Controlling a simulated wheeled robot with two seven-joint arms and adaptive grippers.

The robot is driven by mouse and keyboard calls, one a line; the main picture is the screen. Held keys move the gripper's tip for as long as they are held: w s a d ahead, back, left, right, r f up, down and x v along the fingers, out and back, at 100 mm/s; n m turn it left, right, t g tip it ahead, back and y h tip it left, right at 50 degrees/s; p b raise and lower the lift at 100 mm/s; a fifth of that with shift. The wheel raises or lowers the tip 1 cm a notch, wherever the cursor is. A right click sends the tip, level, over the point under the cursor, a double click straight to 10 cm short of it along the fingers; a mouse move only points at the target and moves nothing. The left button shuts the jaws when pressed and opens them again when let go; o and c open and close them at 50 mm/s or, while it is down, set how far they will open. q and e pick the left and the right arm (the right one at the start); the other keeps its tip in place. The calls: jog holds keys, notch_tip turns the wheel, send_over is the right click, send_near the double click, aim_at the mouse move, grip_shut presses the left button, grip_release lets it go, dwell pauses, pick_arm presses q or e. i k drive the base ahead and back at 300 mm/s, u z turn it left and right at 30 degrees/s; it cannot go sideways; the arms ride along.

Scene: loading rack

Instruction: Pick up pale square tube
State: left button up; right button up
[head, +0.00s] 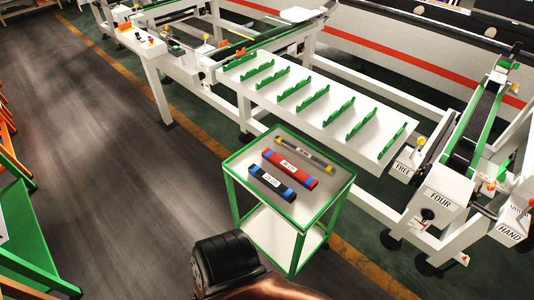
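A pale grey tube (316,160) with yellow bands near its ends and a small label lies along the far side of the top of a green-framed cart (245,160). It is the palest of the three tubes there. A red tube (290,168) with blue ends lies in the middle. A black tube (272,182) with blue ends lies nearest to me. The three lie roughly parallel, with gaps between them. Neither of my grippers shows; only a dark, rounded part and a copper-coloured part of my own body show at the bottom edge.
Behind the cart stands a white rack table (345,125) with several green notched holders, which look empty. Green and orange frames (30,240) stand at left. The grey floor (110,150) left of the cart is clear.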

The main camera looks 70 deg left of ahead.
aim_at(308, 158)
jog(key=u, duration=0.9)
jog(key=i, duration=0.35)
